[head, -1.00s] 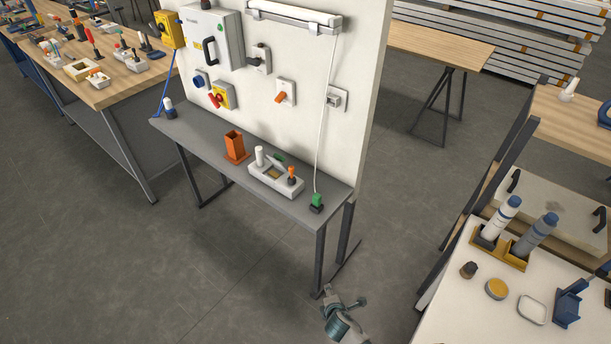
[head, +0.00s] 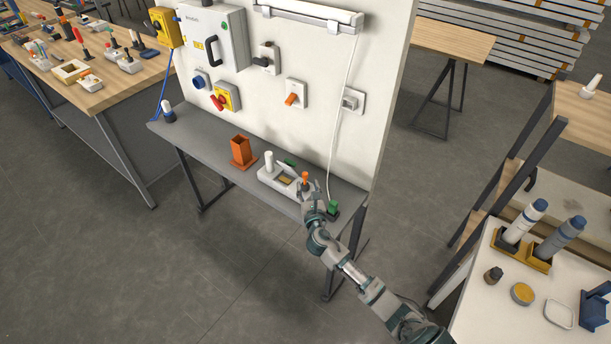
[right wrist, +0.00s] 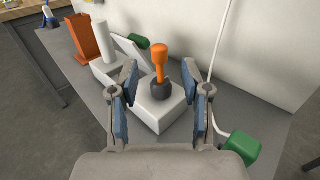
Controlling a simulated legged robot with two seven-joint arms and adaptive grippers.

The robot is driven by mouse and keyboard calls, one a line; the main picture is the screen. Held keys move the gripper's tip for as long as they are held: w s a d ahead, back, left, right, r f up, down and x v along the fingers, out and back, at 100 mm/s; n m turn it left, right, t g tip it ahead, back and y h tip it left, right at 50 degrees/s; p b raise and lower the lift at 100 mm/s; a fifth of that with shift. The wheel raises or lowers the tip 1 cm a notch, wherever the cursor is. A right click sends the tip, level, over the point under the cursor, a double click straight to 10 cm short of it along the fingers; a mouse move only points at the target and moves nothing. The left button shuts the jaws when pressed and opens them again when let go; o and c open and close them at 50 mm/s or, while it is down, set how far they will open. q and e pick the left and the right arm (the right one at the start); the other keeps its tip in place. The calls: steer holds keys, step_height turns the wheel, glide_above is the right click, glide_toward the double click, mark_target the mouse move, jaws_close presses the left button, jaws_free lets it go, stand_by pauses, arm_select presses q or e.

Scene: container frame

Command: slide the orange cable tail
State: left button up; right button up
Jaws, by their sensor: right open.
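In the right wrist view, an upright orange piece (right wrist: 160,62) with a dark grey base stands on a white block-like holder (right wrist: 165,113); it appears to be the orange cable tail. In the head view the orange tip (head: 305,177) shows at the right end of the white holder (head: 267,176) on the grey wall bench. My right gripper (right wrist: 162,78) is open, with its blue-padded fingers on either side of the orange piece and gaps to both. In the head view my right gripper (head: 311,188) hides part of the holder. My left gripper is not in view.
A white cylinder (right wrist: 107,45) and an orange open-topped box (right wrist: 88,38) stand to the left. A green plug (right wrist: 239,146) on a white cable lies close right of my gripper. The white wall panel (head: 335,75) with switches and sockets rises behind the bench.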

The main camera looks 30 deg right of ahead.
mark_target(304, 176)
steer(key=b+x, duration=0.1)
steer(key=x, duration=0.4)
steer(key=shift+w+a+r, duration=0.1)
steer(key=shift+w+a, duration=0.05)
steer(key=shift+w, duration=0.15)
steer(key=shift+w+d, duration=0.35)
steer(key=shift+d, duration=0.3)
steer(key=shift+a, duration=0.3)
jaws_close()
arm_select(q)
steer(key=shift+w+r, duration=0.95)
arm_select(e)
steer(key=shift+a, duration=0.1)
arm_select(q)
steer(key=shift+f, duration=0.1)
